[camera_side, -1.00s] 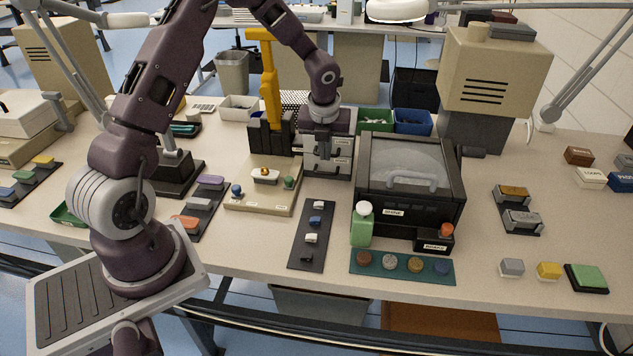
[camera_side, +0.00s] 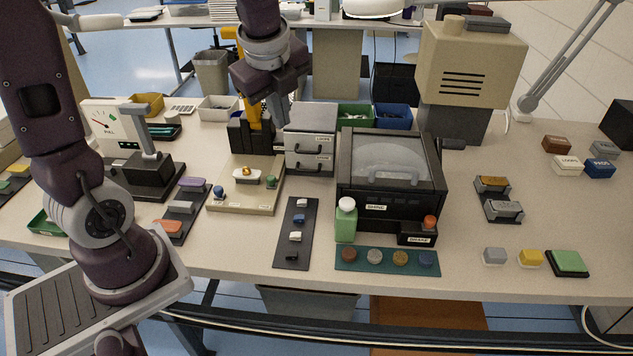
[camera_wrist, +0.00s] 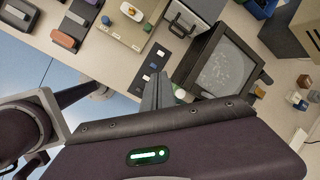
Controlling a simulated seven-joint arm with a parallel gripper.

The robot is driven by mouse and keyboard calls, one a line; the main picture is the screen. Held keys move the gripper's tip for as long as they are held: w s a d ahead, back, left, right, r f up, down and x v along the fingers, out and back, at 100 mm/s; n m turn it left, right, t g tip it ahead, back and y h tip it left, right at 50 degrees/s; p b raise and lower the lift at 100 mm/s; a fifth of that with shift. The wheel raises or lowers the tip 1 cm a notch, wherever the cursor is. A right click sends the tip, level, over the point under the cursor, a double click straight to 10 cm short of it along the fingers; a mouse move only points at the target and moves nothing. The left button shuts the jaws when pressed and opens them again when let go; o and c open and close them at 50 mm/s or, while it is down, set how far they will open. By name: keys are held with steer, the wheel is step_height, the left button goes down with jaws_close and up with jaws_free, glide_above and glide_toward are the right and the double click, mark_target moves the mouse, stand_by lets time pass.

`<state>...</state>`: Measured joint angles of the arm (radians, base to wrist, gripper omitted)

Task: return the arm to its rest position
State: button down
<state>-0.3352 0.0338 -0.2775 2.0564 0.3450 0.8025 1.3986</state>
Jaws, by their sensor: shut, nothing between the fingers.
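My gripper (camera_side: 281,117) hangs in the air in the side view, in front of the yellow-handled press and up and left of the small grey drawer cabinet (camera_side: 310,140). Its fingers point down, are together and hold nothing. In the wrist view the closed fingers (camera_wrist: 158,92) show as a narrow grey pair at the middle, above the bench. The yellow press (camera_side: 252,95) is partly hidden behind my gripper. The cabinet's two drawers look shut.
A black clear-lidded box (camera_side: 390,180) stands right of the cabinet, with a green bottle (camera_side: 346,222) at its front left corner. A tan machine (camera_side: 470,65) rises behind it. A gauge press (camera_side: 145,165) stands left.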

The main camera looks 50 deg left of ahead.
steer(key=s+d+r+n+t+h, duration=0.1)
steer(key=s+d+n, duration=0.3)
steer(key=s+n, duration=0.4)
steer(key=s+d+r+n+t+h, duration=0.1)
steer(key=s+d+n, duration=0.3)
steer(key=s+n, duration=0.5)
steer(key=shift+r+n+t+h, duration=0.3)
steer(key=shift+r+n+h, duration=0.15)
steer(key=shift+r, duration=0.3)
